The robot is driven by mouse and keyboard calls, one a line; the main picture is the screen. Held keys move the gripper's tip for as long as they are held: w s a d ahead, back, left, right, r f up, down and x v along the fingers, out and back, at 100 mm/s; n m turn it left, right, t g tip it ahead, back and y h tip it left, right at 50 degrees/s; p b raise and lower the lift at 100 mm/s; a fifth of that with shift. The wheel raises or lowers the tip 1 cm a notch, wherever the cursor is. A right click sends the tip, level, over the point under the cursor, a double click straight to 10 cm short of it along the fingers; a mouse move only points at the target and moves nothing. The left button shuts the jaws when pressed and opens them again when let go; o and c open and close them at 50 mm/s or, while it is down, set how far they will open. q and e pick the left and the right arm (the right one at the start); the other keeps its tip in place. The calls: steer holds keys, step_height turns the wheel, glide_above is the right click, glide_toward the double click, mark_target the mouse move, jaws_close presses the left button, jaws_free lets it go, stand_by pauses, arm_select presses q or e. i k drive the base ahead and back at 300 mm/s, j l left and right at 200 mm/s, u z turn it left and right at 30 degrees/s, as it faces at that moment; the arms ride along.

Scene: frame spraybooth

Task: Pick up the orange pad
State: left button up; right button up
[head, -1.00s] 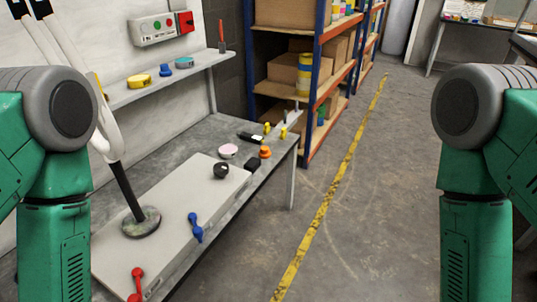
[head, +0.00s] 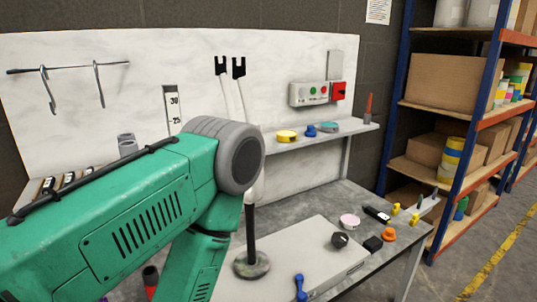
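A small orange object (head: 388,234), the only orange item I see on the bench, sits near the right edge of the grey workbench (head: 352,194). It is small, and its exact shape is hard to tell. A black block (head: 372,244) lies just left of it, and a pale pink round pad (head: 349,221) lies farther left. My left arm crosses the left half of the head view, but its gripper is out of the picture. My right arm and gripper are not in view.
A light grey box (head: 312,250) with a black knob (head: 339,239) and a blue handle (head: 300,287) fills the front of the bench. Yellow pieces (head: 414,219) stand near its right end. A shelf (head: 350,133) runs above. A storage rack (head: 385,118) stands right.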

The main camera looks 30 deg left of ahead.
mark_target(388, 236)
steer(key=i+l, duration=0.25)
steer(key=i, duration=0.3)
steer(key=i+l+z, duration=0.1)
steer(key=i+l, duration=0.15)
steer(key=i, duration=0.25)
steer(key=i+l+z, duration=0.1)
steer(key=i, duration=0.45)
steer(key=i+l, duration=0.25)
steer(key=i, duration=0.3)
